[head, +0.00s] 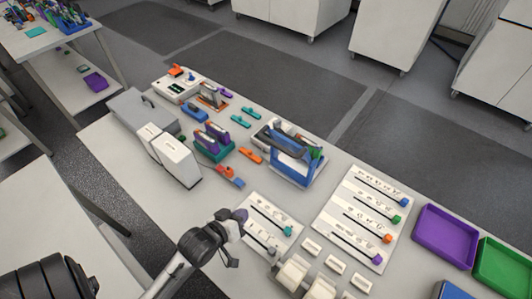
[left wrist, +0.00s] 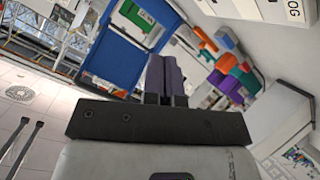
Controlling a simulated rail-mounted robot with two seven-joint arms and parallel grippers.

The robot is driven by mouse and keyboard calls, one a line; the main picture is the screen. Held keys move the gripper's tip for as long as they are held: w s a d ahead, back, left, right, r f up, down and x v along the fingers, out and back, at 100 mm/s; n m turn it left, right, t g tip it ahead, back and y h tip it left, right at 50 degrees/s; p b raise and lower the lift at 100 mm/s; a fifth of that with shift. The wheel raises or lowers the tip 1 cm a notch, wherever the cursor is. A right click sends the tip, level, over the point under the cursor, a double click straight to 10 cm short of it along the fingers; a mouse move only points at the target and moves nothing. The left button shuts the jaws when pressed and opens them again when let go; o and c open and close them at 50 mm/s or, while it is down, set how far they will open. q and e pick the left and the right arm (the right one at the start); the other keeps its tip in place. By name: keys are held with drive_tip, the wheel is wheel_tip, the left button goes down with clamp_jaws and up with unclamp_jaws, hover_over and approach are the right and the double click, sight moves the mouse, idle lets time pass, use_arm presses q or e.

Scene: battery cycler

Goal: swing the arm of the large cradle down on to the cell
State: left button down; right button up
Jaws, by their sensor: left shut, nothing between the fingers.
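What looks like the large cradle, a blue frame on a pale base (head: 290,163), stands near the middle of the bench in the head view. A dark part lies across its top and a green piece shows at its right end. I cannot make out the cell or the exact angle of the cradle's arm. My left gripper (head: 240,216) is in front of it and to the left, apart from it, above the bench near a small slider panel. Its purple fingers (left wrist: 165,76) are shut together and empty in the left wrist view. My right gripper is not in view.
White slider panels (head: 333,217) lie right of the left gripper. Purple (head: 446,231) and green (head: 503,262) trays stand at the right. White boxes (head: 176,160), a purple-and-green rack (head: 213,146) and loose coloured connectors lie left of the blue frame. Pale rollers (head: 292,273) stand at the front.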

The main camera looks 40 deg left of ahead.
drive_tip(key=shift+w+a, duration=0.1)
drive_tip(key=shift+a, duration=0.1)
use_arm(q)
wheel_tip(320, 180, up, 10)
drive_tip(key=w+a+n+t+y, duration=0.1)
drive_tip(key=n+t, duration=0.7)
drive_tip(key=n, duration=0.3)
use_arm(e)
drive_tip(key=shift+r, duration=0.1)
use_arm(q)
drive_tip(key=p+x, duration=0.2)
drive_tip(key=x, duration=1.2)
drive_tip(key=shift+r+n, duration=0.2)
drive_tip(key=shift+n, duration=0.2)
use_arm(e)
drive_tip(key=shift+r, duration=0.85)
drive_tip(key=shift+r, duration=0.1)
